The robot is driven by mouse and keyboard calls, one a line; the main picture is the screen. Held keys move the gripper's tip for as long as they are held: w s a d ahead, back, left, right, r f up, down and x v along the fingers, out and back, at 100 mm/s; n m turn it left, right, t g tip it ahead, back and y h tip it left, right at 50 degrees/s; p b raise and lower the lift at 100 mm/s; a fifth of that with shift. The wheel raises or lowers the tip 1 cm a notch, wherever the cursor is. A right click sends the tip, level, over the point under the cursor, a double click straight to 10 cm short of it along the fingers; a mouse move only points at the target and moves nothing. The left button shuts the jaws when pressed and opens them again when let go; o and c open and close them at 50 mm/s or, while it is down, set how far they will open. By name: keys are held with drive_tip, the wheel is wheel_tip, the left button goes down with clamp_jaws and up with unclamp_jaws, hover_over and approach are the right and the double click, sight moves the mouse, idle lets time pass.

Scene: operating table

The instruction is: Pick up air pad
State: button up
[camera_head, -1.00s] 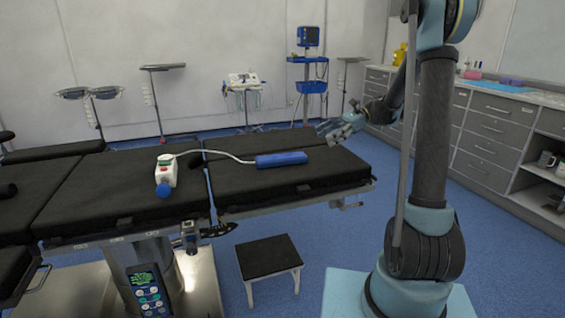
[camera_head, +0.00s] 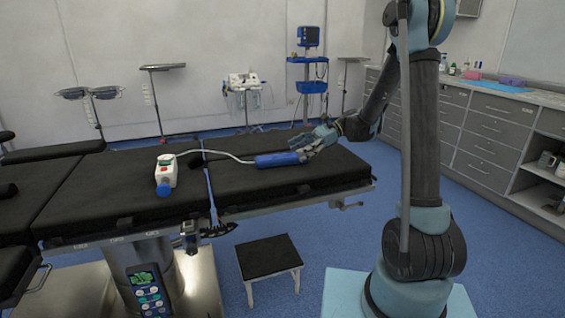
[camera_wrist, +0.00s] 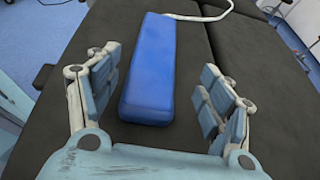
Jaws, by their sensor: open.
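The air pad is a blue block-like pad (camera_head: 278,160) lying flat on the black operating table (camera_head: 245,181). A white tube runs from its far end to a white box with a blue knob (camera_head: 165,176). My gripper (camera_head: 304,146) is at the pad's right end in the head view. In the wrist view the pad (camera_wrist: 150,65) lies lengthwise ahead, and its near end lies between the two fingers of my open gripper (camera_wrist: 158,92). A gap shows on both sides, wider on the right. I cannot tell the fingers' height above the table.
A black step stool (camera_head: 268,257) stands on the floor in front of the table. Grey drawer cabinets (camera_head: 487,128) line the right wall. Stands and a blue trolley (camera_head: 308,75) are behind the table. The tabletop beside the pad is clear.

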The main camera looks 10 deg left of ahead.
sight(290, 155)
drive_tip(key=shift+x, duration=2.65)
drive_tip(key=shift+s+d+f, duration=0.15)
drive_tip(key=shift+s+d, duration=0.05)
drive_tip(key=shift+s, duration=0.05)
drive_tip(key=c, duration=0.9)
drive_tip(key=c, duration=0.4)
